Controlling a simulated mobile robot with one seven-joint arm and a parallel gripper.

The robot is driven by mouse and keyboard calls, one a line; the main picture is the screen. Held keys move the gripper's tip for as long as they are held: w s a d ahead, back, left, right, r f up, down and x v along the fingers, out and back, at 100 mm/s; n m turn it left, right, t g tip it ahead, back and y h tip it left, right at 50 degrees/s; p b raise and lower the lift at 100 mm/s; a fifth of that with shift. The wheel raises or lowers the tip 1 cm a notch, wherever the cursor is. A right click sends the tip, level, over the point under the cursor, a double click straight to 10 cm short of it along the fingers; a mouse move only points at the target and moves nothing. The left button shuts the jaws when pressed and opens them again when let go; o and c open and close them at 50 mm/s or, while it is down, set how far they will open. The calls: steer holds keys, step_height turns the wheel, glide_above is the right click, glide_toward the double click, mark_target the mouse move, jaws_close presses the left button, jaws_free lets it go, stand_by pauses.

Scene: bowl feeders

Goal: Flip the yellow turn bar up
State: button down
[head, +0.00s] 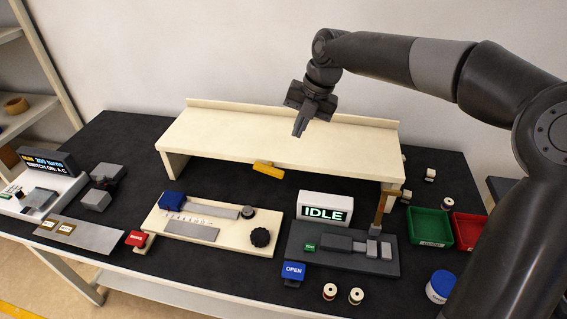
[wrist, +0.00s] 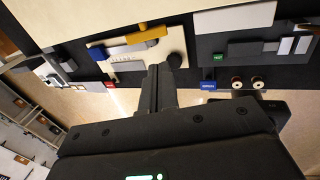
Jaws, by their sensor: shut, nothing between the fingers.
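The yellow turn bar (head: 268,169) sits at the front edge of the cream raised shelf (head: 285,135). It lies nearly level, its right end slightly lower in the head view. It also shows in the wrist view (wrist: 147,35), beyond my fingertips. My gripper (head: 299,130) hangs above the shelf, behind and to the right of the bar in the head view, pointing down. In the wrist view my gripper (wrist: 160,68) has its fingers together, empty and apart from the bar.
Below the shelf stand a cream panel with a black knob (head: 260,237) and a dark fixture with an IDLE display (head: 325,209). A brown upright post (head: 381,208) stands at the shelf's right end. Green (head: 430,227) and red (head: 468,231) bins sit farther right.

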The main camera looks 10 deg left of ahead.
mark_target(278, 171)
steer(key=shift+a+r, duration=0.25)
steer(key=shift+r, duration=0.05)
steer(key=x, duration=1.4)
